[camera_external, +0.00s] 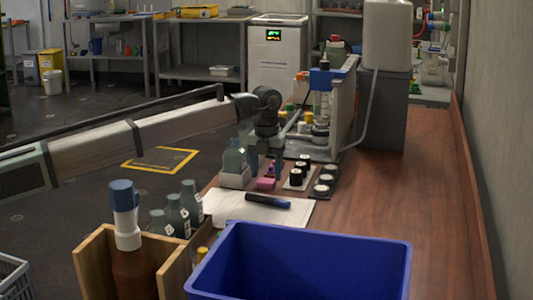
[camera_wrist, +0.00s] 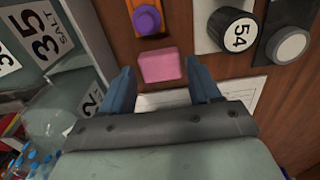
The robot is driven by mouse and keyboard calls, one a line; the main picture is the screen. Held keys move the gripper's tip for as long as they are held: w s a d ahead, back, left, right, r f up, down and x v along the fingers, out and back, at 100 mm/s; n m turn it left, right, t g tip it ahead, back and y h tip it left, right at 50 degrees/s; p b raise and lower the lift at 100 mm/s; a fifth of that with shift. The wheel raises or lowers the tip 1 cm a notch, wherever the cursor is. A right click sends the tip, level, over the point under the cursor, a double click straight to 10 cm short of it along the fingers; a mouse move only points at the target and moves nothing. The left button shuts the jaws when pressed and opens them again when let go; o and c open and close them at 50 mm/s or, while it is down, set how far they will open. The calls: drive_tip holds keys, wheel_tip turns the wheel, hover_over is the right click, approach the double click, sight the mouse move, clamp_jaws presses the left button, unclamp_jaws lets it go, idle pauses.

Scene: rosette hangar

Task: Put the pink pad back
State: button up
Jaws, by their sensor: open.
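The pink pad (camera_external: 265,184) lies on the brown wooden bench in the external view, in front of a small purple-topped item (camera_external: 270,170). In the wrist view the pink pad (camera_wrist: 160,66) lies flat on the wood between and just beyond my fingertips. My gripper (camera_wrist: 158,82) is open and empty, pointing down over the pad, with one blue finger at each side. In the external view my gripper (camera_external: 265,160) is above the bench by the pad, partly hidden. The purple knob (camera_wrist: 148,20) sits on an orange strip beyond the pad.
Black-and-white round weights (camera_wrist: 233,32) stand right of the pad. A bottle labelled 35 SALT (camera_wrist: 50,45) is close on the left. White paper with a dark-blue handled tool (camera_external: 268,202) lies in front, and a blue bin (camera_external: 300,245) is nearer. The bench's right side (camera_external: 425,180) is clear.

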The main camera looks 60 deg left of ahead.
wheel_tip(320, 180, up, 10)
drive_tip(key=shift+f, duration=0.15)
idle(0.3)
drive_tip(key=shift+o, duration=0.9)
drive_tip(key=shift+a, duration=0.1)
drive_tip(key=o, duration=0.5)
drive_tip(key=shift+n+t, duration=0.3)
drive_tip(key=w+a+r, duration=0.2)
drive_tip(key=r, duration=0.1)
drive_tip(key=w+a+r, duration=0.1)
drive_tip(key=r, duration=0.1)
drive_tip(key=shift+a+r, duration=0.1)
drive_tip(key=shift+r, duration=0.15)
drive_tip(key=shift+o, duration=0.2)
drive_tip(key=n, duration=1.7)
approach(266, 179)
drive_tip(key=w+a, duration=0.1)
drive_tip(key=w, duration=0.1)
drive_tip(key=w+a, duration=0.2)
drive_tip(key=shift+a, duration=0.25)
